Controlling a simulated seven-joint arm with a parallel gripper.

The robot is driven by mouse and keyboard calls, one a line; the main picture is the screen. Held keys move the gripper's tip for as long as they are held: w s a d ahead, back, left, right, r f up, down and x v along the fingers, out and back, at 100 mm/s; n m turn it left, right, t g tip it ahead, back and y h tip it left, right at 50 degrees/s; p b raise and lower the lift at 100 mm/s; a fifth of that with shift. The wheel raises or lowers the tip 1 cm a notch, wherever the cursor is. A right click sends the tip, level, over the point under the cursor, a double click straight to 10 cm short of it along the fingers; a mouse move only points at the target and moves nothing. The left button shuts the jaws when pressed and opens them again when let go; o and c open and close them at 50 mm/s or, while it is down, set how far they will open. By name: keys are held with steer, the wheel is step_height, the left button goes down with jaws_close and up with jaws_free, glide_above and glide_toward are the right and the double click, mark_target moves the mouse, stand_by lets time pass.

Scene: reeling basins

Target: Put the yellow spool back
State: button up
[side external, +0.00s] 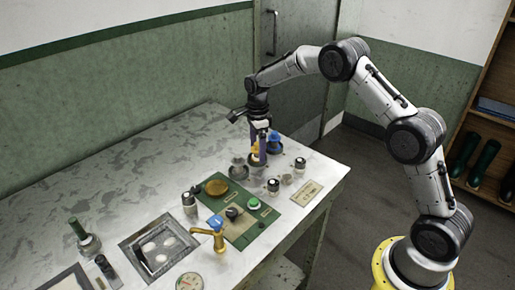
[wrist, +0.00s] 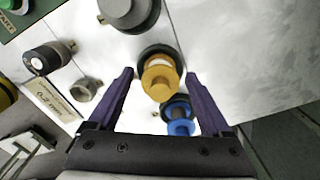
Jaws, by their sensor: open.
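The yellow spool (side external: 254,158) stands at the far right part of the metal table, partly hidden by a finger of my gripper (side external: 260,153). In the wrist view the yellow spool (wrist: 158,83) has a white band and sits over a dark round base. My gripper (wrist: 159,73) is open, pointing down, with one purple finger on each side of the spool. A gap shows between the spool and each finger. I cannot tell how far the fingertips reach down beside it.
A blue spool (side external: 274,143) stands close behind the yellow one, also in the wrist view (wrist: 180,121). A grey round piece (side external: 239,170) is on the other side. Black-and-white knobs (side external: 273,185), a green panel (side external: 240,215), a brass tap (side external: 215,236) and a sunken basin (side external: 160,245) lie nearer.

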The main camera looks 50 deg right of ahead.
step_height(320, 180, up, 12)
steer(key=shift+r, duration=0.25)
stand_by(0.3)
steer(key=s+a+r+n+t, duration=0.25)
steer(key=s+r+n, duration=0.35)
steer(key=s, duration=0.3)
steer(key=s+a+r+n+t, duration=0.1)
steer(key=s+a+r+n, duration=0.2)
steer(key=s+r+n, duration=0.45)
steer(key=s+a+f+n+t, duration=0.1)
steer(key=s+f+n, duration=0.2)
steer(key=s, duration=0.7)
steer(key=s+a+f+n+t, duration=0.1)
steer(key=s+f+n, duration=0.2)
steer(key=s+n, duration=0.4)
steer(key=s, duration=0.3)
steer(key=shift+f, duration=0.1)
